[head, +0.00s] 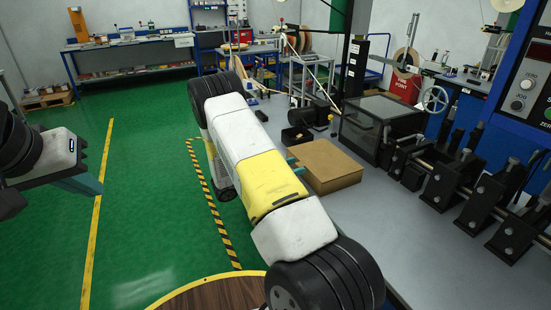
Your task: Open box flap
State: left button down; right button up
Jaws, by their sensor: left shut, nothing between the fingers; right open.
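A brown cardboard box (330,168) sits on the grey worktop, right of the picture's middle. Its visible top looks flat and closed; its left side is partly hidden behind my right arm. My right arm crosses the middle of the view. My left gripper (88,184), with teal fingers, is at the far left over the green floor, shut and empty, well away from the box.
A dark, clear-topped case (380,125) stands right behind the box. A row of black brackets (480,205) and a blue machine (520,110) line the right. The grey worktop (400,240) in front of the box is clear.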

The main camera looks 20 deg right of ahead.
jog(key=shift+d, duration=0.2)
grip_shut()
dwell(1.3)
